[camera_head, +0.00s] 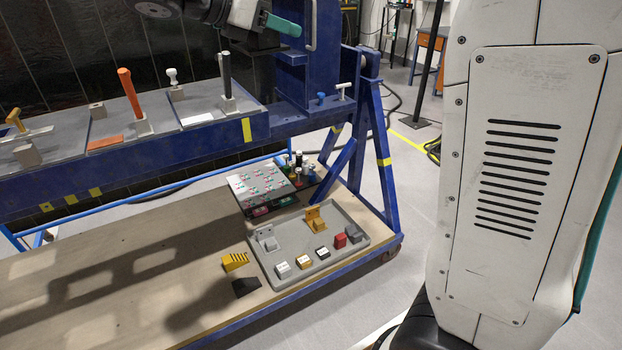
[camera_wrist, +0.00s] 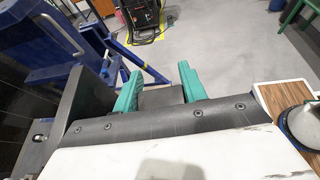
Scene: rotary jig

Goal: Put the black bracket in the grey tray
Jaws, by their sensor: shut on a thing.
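My gripper (camera_wrist: 160,80) shows in the wrist view as two teal fingers, with a plain dark piece (camera_wrist: 160,97) between them. I take this piece to be the black bracket, but its full shape is hidden. The grey tray (camera_head: 285,283) lies on the wooden board at lower centre. It holds a grey bracket (camera_head: 266,240), a yellow bracket (camera_head: 316,220) and several small blocks along its front and right.
A yellow stepped block (camera_head: 234,261) and a black wedge (camera_head: 245,287) lie left of the tray. A grey plate with coloured parts (camera_head: 258,186) stands behind it. The blue frame (camera_head: 376,150) rises at the right, and a bench with upright handles (camera_head: 130,100) is at upper left.

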